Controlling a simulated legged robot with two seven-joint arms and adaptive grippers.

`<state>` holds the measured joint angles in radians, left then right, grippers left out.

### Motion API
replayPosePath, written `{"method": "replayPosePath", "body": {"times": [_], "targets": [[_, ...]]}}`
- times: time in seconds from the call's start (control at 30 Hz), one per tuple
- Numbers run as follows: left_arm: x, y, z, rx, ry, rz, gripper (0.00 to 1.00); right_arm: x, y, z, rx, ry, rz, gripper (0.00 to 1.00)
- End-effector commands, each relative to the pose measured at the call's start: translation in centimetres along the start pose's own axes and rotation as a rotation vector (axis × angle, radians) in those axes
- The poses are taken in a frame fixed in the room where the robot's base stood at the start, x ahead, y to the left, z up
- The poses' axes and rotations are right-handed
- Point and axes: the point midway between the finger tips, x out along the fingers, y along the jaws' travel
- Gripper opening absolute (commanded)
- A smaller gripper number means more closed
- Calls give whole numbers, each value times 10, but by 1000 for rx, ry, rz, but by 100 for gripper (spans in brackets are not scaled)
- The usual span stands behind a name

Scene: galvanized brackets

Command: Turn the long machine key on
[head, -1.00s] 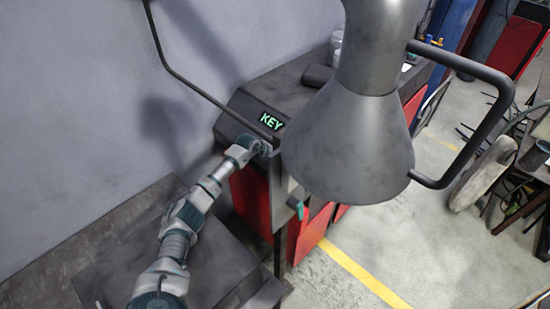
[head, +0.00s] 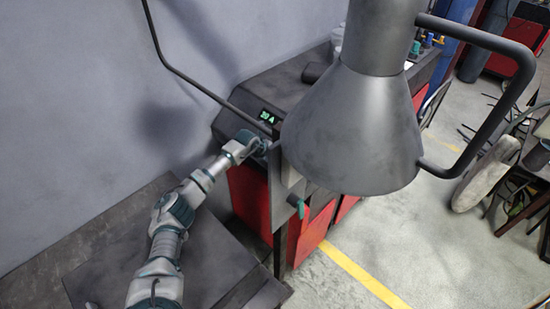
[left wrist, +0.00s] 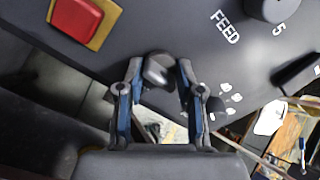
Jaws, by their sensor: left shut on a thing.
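The machine (head: 285,92) is a dark cabinet with red panels and a small lit green display (head: 268,117) that seems to read "20 A". In the left wrist view its dark panel (left wrist: 205,70) carries a grey key (left wrist: 158,70), its flat grip slanted in the picture. My left gripper (left wrist: 160,75) is shut on the key, one finger on each side. In the head view my left arm reaches the machine's front, but the fingers and key are hidden behind the wrist and a plate. My right gripper is in neither view.
A grey fume hood (head: 352,130) with a bent handle (head: 500,95) hangs right of the arm, hiding part of the machine. A red button on yellow (left wrist: 85,15) and a "FEED" knob (left wrist: 270,8) flank the key. A dark table (head: 130,255) lies below my arm.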

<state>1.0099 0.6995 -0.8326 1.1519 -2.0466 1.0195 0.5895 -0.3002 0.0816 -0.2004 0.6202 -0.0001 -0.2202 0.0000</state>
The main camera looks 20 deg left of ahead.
Motion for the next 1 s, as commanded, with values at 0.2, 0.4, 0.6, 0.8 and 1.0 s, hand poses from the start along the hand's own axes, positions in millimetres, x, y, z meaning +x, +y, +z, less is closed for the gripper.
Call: {"method": "replayPosePath", "body": {"times": [0.2, 0.4, 0.6, 0.8, 1.0], "targets": [[6, 5, -7, 203, 16, 7, 3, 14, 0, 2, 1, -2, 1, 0], [5, 6, -5, 381, 12, 6, 4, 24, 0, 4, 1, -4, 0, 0], [4, 5, -3, 526, 8, 3, 4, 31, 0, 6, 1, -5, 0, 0], [2, 5, -1, 626, 4, 3, 3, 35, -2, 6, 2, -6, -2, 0], [0, 5, 0, 678, 2, 3, 2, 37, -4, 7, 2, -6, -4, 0]]}}
